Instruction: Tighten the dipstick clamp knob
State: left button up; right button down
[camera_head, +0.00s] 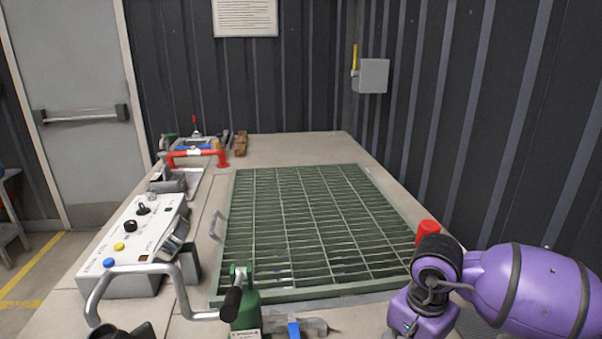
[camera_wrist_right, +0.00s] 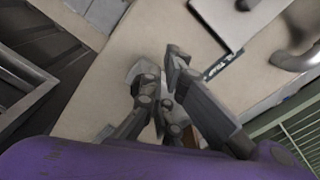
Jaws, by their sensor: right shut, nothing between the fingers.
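I cannot pick out the dipstick clamp knob for certain. A green fitting (camera_head: 246,309) with a black grip (camera_head: 232,302) stands at the front of the bench in the head view. My right arm comes in from the right in the head view; its gripper is not seen there. In the right wrist view my right gripper (camera_wrist_right: 165,75) is shut and empty, its dark fingers over the pale bench top. A pale grey block (camera_wrist_right: 139,70) shows beside the fingertips; I cannot tell whether they touch. My left gripper is not in view.
A green grating (camera_head: 310,225) covers the bench middle. A control box (camera_head: 130,245) and a bent metal handle (camera_head: 140,268) are at the left. A red pipe handle (camera_head: 195,153) stands behind. A red cap (camera_head: 428,228) is beside my right arm. Corrugated walls bound the back and right.

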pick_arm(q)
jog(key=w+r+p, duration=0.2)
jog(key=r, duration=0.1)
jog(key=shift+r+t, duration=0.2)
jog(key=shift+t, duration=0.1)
pick_arm(e)
notch_tip(320, 180, up, 6)
jog(key=shift+f, duration=0.1)
